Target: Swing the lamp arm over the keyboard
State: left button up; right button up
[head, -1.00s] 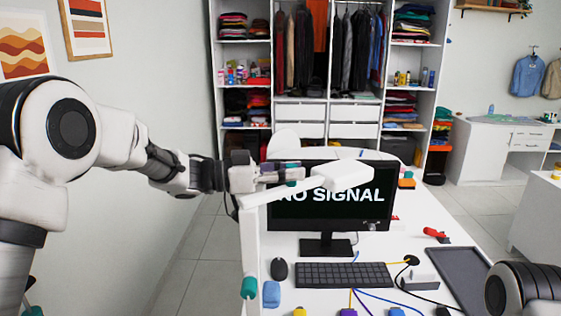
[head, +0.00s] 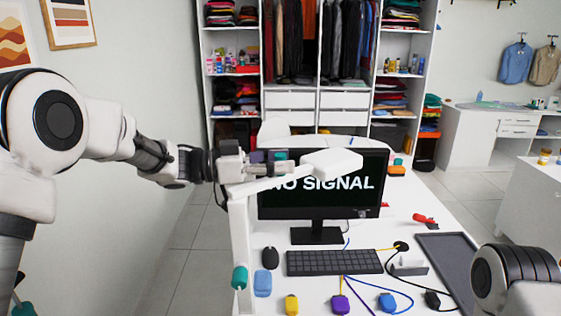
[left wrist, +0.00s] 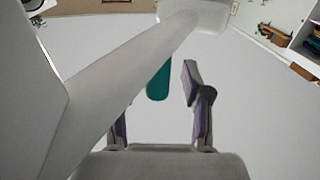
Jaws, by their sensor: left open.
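The white desk lamp has an upright post (head: 240,235) at the desk's left side. Its white arm (head: 275,183) reaches right to a white lamp head (head: 332,162), in front of the monitor's upper part. The black keyboard (head: 333,262) lies on the desk below and nearer. My left gripper (head: 278,156) is open beside the lamp arm, near the post's top; contact cannot be told. In the left wrist view, the lamp arm (left wrist: 125,75) crosses diagonally near the open fingers, and a teal piece (left wrist: 158,80) shows between them. My right gripper is out of view.
The monitor (head: 320,190) stands behind the keyboard. A dark mouse (head: 270,258), a blue block (head: 262,283), several coloured plugs with cables, and a dark tray (head: 448,262) occupy the desk. The open wardrobe (head: 318,100) stands behind.

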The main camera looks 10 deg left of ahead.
pick_arm(q)
jog(key=v, duration=1.1)
jog(key=shift+a, duration=0.4)
jog(key=shift+d, duration=0.1)
